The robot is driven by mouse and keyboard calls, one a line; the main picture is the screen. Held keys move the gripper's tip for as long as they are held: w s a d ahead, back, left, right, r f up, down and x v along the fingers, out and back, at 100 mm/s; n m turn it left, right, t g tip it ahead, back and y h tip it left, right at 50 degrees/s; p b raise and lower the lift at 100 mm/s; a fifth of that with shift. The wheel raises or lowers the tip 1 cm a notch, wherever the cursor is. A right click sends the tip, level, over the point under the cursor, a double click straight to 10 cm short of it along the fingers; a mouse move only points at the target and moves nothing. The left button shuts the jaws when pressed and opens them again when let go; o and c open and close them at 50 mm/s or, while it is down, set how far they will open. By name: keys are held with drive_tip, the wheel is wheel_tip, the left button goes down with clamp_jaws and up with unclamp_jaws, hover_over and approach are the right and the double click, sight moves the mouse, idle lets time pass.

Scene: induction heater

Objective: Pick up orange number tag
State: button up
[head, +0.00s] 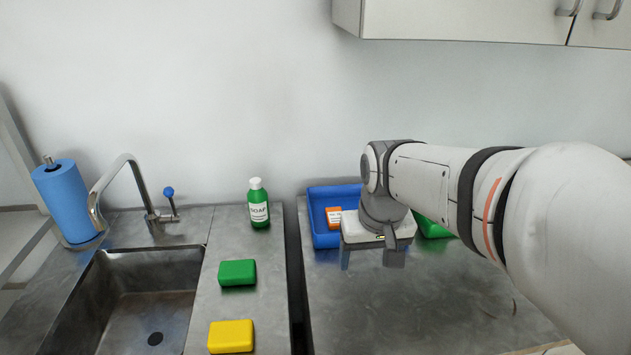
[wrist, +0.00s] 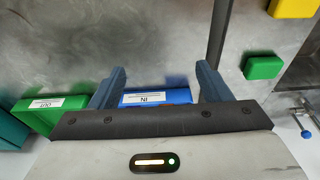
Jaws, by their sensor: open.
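The orange number tag (head: 334,217), with a white label, is in the blue bin (head: 324,192) on the metal counter in the head view. My gripper covers part of the bin. The rest of the tag is hidden there. My gripper (head: 370,261) points down at the bin's front right, to the right of the tag. Its two fingers are wide apart with nothing between them in the wrist view (wrist: 160,68).
A green bin (wrist: 47,106) labelled OUT stands beside the blue one, partly behind my arm. Green (head: 238,272) and yellow (head: 231,336) blocks and a soap bottle (head: 259,205) stand left of a dark gap. The sink (head: 130,300) is farther left. The counter in front of the bins is clear.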

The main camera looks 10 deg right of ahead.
drive_tip(key=w+g, duration=0.1)
drive_tip(key=w, duration=1.5)
drive_tip(key=g, duration=0.1)
approach(337, 221)
drive_tip(key=shift+s+d+f, duration=0.1)
drive_tip(key=shift+s+d, duration=0.1)
drive_tip(key=shift+d, duration=0.1)
drive_tip(key=shift+w+f, duration=0.3)
drive_tip(key=shift+f, duration=0.3)
drive_tip(key=f, duration=0.2)
drive_tip(key=f+p, duration=0.1)
drive_tip(key=f, duration=0.4)
drive_tip(key=shift+a+f+p, duration=0.1)
drive_tip(key=shift+a+p, duration=0.2)
drive_tip(key=shift+p, duration=0.05)
drive_tip(key=c, duration=1.1)
